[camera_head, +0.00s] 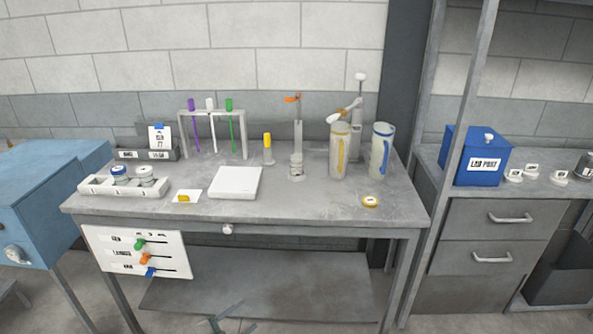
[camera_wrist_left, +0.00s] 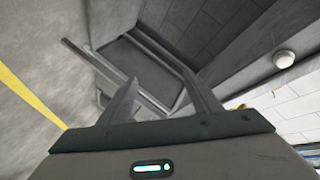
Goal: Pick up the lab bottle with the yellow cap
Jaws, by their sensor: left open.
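A small slim bottle with a yellow cap (camera_head: 267,148) stands upright on the grey workbench (camera_head: 300,205), between the tube rack and a stand with an orange clamp. My left gripper (camera_head: 222,320) shows only in small part at the bottom edge of the head view, below and in front of the bench, far from the bottle. In the left wrist view its two fingers (camera_wrist_left: 160,76) are apart with nothing between them. My right gripper is not in view.
A tube rack (camera_head: 213,112), a white square plate (camera_head: 235,183), and two pitchers (camera_head: 381,150) stand around the bottle. A white tray (camera_head: 95,187) holds two jars at left. A lower shelf (camera_head: 260,285) lies beneath the bench. The front middle of the benchtop is clear.

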